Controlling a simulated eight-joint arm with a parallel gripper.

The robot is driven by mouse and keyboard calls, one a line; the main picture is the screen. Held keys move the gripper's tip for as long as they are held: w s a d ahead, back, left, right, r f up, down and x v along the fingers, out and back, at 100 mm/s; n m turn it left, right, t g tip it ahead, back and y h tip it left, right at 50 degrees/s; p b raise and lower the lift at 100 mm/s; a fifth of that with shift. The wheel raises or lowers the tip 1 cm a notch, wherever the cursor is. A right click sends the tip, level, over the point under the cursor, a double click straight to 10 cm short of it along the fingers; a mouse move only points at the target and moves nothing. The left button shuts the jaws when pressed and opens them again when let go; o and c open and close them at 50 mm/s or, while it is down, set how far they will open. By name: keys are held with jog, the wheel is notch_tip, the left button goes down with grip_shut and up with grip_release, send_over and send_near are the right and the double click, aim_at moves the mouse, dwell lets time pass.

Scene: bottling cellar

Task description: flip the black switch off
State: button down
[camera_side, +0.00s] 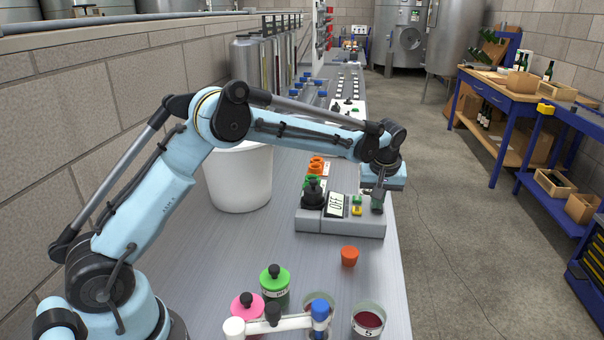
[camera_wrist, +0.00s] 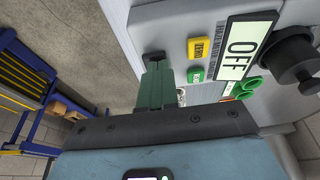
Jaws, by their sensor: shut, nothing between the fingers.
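A grey instrument box (camera_side: 340,223) stands on the bench near its right edge. Its display (camera_side: 335,205) reads OFF, and the same display shows in the wrist view (camera_wrist: 247,47). My gripper (camera_side: 377,199) is over the right end of the box, pointing down. In the wrist view its dark green fingers (camera_wrist: 154,82) are together with nothing between them. A small black piece, likely the black switch (camera_wrist: 153,56), shows at the fingertips; I cannot tell whether they touch it. In the side view the fingers hide the switch. A yellow ZERO button (camera_wrist: 199,47) and a green button (camera_wrist: 195,75) are beside the fingers.
A black knob (camera_side: 313,192) stands on the box's left end. An orange cap (camera_side: 349,256) lies in front. Bottles (camera_side: 275,283) and a cup of dark red liquid (camera_side: 368,320) are nearer. A white bucket (camera_side: 238,178) is behind left. The bench edge is close right.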

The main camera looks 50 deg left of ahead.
jog(key=shift+f, duration=0.15)
jog(key=shift+w+a+r, duration=0.35)
jog(key=shift+w+a, duration=0.15)
dwell(0.4)
jog(key=shift+r, duration=0.25)
jog(key=v, duration=0.4)
jog(key=shift+w+r, duration=0.1)
jog(key=s+d+v, duration=0.1)
jog(key=v, duration=0.8)
jog(key=shift+s+d+f, duration=0.2)
jog(key=shift+s+f, duration=0.05)
jog(key=shift+s, duration=0.05)
